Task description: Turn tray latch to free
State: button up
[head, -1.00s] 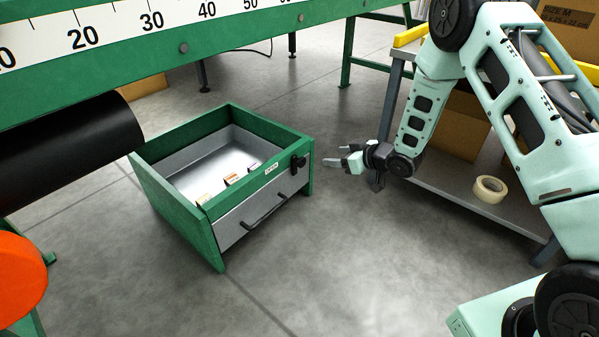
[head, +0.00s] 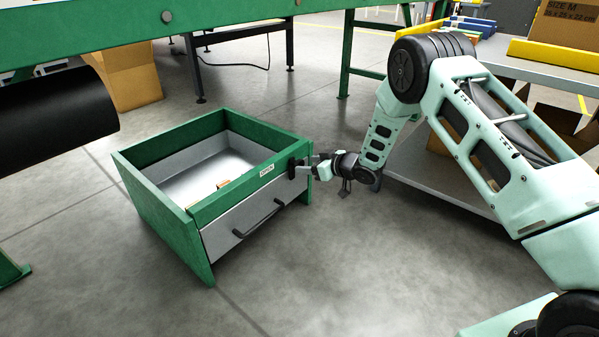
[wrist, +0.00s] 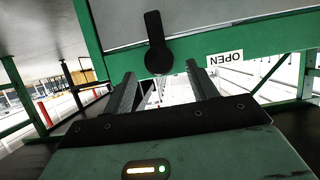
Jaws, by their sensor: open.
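The tray latch is a black knob with a lever (wrist: 156,42) on the green frame (wrist: 110,68) of the tray. In the wrist view the image appears inverted, and the lever points up over the grey tray front (wrist: 200,18). A white label reading OPEN (wrist: 226,58) is beside it. In the head view the latch (head: 292,168) is at the right end of the tray front. My gripper (head: 306,171) is right beside the latch, its fingers (wrist: 160,82) open on either side of the knob's line. Contact cannot be told.
The tray front has a dark handle (head: 258,219). A green beam (head: 230,28) runs above and a black roller (head: 60,108) is at left. A grey cart (head: 430,178) stands behind my arm. The floor in front is clear.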

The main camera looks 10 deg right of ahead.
aim_at(301, 164)
jog(key=b+x, duration=0.2)
jog(key=x, duration=0.3)
grip_shut()
